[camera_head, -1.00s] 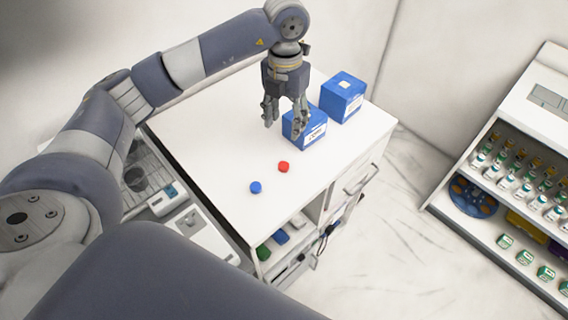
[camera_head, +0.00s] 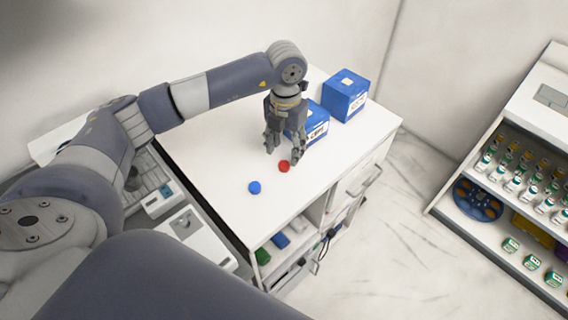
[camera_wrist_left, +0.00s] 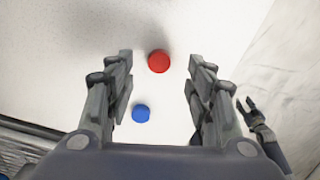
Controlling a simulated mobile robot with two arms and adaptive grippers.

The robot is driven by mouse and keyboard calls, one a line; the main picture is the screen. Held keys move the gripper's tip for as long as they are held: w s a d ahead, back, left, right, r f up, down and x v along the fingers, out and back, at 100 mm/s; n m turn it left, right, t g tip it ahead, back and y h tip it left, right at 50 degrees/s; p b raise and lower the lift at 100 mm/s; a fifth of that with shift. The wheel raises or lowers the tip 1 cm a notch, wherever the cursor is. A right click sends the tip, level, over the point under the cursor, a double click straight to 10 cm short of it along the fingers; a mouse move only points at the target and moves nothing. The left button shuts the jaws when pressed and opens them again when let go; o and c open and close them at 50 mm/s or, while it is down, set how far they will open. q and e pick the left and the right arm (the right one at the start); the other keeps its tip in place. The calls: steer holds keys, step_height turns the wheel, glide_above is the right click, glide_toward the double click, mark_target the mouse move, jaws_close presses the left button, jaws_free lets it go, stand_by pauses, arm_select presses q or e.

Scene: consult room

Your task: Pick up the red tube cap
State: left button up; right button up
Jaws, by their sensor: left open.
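The red tube cap (camera_head: 284,166) lies on the white cabinet top, close to its right front edge. My left gripper (camera_head: 284,153) is just above it, pointing down, open and empty. In the left wrist view, the red cap (camera_wrist_left: 159,61) shows between the two spread fingertips of my left gripper (camera_wrist_left: 160,62), touching neither. A blue cap (camera_head: 254,188) lies to the left and nearer; the left wrist view shows it lower between the fingers (camera_wrist_left: 141,113). My right gripper (camera_wrist_left: 247,108) shows small at the right of the wrist view; its jaw state is unclear.
Two blue boxes stand behind the gripper, one partly hidden by it (camera_head: 318,130) and one further back (camera_head: 345,97). Trays with equipment (camera_head: 190,232) are left of the cabinet (camera_head: 210,150). A shelf of vials (camera_head: 505,195) stands at the right across open floor.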

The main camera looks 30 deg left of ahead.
mark_target(284, 164)
arm_select(q)
steer(key=f, duration=0.1)
steer(key=f+p, duration=0.2)
steer(key=f, duration=0.1)
steer(key=shift+s+f, duration=0.1)
steer(key=shift+s, duration=0.2)
steer(key=shift+f, duration=0.4)
steer(key=shift+c, duration=0.5)
steer(key=c, duration=0.7)
